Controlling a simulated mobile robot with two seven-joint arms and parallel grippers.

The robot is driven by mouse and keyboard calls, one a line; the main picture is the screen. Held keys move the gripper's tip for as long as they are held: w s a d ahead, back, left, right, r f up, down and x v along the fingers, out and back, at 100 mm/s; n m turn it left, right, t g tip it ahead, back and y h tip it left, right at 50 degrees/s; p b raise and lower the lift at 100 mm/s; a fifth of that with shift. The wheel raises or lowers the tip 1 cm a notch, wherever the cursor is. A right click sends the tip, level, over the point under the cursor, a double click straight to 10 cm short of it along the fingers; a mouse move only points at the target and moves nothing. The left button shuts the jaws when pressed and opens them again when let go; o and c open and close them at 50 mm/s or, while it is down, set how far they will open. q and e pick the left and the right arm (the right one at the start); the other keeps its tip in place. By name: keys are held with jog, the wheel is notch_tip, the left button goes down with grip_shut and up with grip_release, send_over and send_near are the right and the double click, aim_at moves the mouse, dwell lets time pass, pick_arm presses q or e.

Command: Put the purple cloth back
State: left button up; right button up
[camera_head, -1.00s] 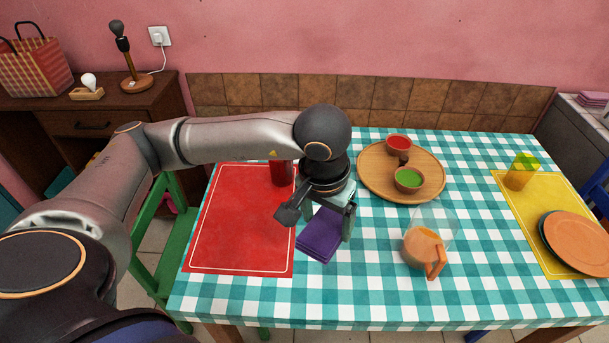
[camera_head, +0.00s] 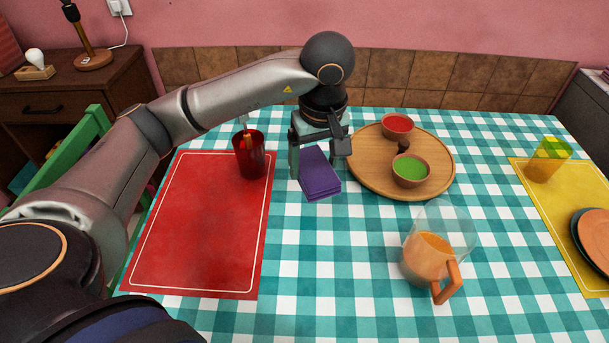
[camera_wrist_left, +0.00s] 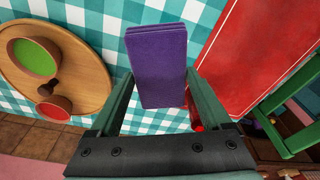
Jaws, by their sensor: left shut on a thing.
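The purple cloth (camera_head: 319,176) is a folded, layered rectangle. My left gripper (camera_head: 318,158) is shut on it from above, over the checked tablecloth between the red placemat and the round wooden tray. In the left wrist view the cloth (camera_wrist_left: 158,62) sits between the two green fingers of the gripper (camera_wrist_left: 158,78), its free end pointing away. I cannot tell whether the cloth touches the table. My right gripper is not in view.
A dark red cup (camera_head: 250,160) stands on the red placemat (camera_head: 205,235), left of the gripper. The wooden tray (camera_head: 365,170) with red and green bowls is close on the right. A clear jug of orange drink (camera_head: 428,262) stands in front right. Checked tablecloth (camera_head: 330,270) is free in front.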

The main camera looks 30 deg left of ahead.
aim_at(306, 147)
pick_arm(q)
jog(key=w+a+f, duration=0.1)
jog(key=f, duration=0.1)
jog(key=w+a+f, duration=0.3)
jog(key=a+f, duration=0.1)
jog(key=shift+w+a+f+b, duration=0.2)
jog(key=shift+w+f+b, duration=0.05)
jog(key=shift+f+b, duration=0.1)
jog(key=shift+w+a+f, duration=0.1)
jog(key=shift+f, duration=1.55)
jog(key=shift+f+b, duration=0.15)
jog(key=shift+b, duration=0.15)
jog(key=o, duration=1.1)
jog(key=shift+o, duration=0.2)
jog(key=r, duration=0.4)
jog(key=d+r+p, duration=0.1)
jog(key=r, duration=0.3)
jog(key=s+r, duration=0.1)
jog(key=r, duration=0.3)
jog(key=shift+d+r+p, duration=0.1)
jog(key=shift+d+p, duration=0.15)
jog(key=shift+p, duration=0.1)
